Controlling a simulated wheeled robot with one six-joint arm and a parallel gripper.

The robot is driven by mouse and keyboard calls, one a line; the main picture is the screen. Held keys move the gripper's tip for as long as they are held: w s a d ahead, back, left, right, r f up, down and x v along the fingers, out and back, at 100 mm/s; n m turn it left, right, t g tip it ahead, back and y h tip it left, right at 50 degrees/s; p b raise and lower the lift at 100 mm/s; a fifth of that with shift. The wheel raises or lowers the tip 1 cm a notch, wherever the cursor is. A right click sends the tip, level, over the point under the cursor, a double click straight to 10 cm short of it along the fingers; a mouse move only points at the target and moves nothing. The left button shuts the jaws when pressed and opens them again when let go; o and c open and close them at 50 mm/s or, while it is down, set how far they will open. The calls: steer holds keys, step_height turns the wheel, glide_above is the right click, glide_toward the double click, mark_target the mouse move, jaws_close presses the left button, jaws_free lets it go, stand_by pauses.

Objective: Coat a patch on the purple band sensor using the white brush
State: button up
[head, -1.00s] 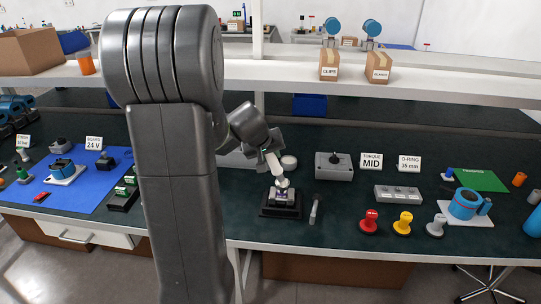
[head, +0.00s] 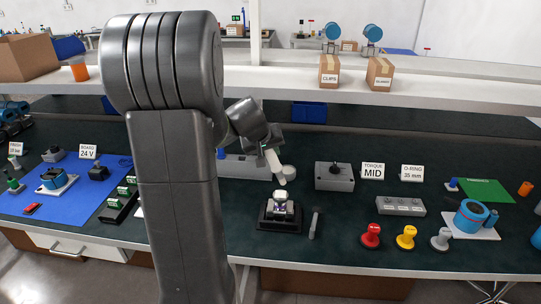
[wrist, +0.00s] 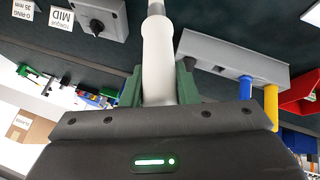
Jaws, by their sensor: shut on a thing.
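My gripper (head: 262,147) is shut on the white brush (head: 274,165). In the wrist view the white handle (wrist: 158,60) sits between the green fingers of my gripper (wrist: 158,88), and the brush tip is out of frame. In the head view the brush slants down to the right, its tip just above and apart from the sensor. The purple band sensor (head: 281,208) sits in a black holder (head: 279,223) on the bench. It has a pale top and a small purple band at its front. Whether its surface bears a coat is too small to tell.
A round white pot (head: 289,172) stands behind the holder. A grey upright tool (head: 315,222) stands just to its right. A grey box with a dial (head: 334,176) is behind right, and red (head: 370,236) and yellow (head: 406,237) stamp-like pieces stand further right. A long grey block (head: 240,167) lies behind.

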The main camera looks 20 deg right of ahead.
steer(key=shift+s+a+r, duration=0.1)
steer(key=shift+s+r, duration=0.05)
steer(key=shift+r, duration=0.3)
steer(key=shift+s+a+r, duration=0.1)
steer(key=shift+r, duration=0.35)
step_height(320, 180, up, 2)
steer(key=shift+w+d+r+p, duration=0.1)
steer(key=shift+p, duration=0.9)
steer(key=shift+r+p, duration=0.85)
steer(key=shift+r, duration=0.45)
steer(key=shift+f, duration=0.1)
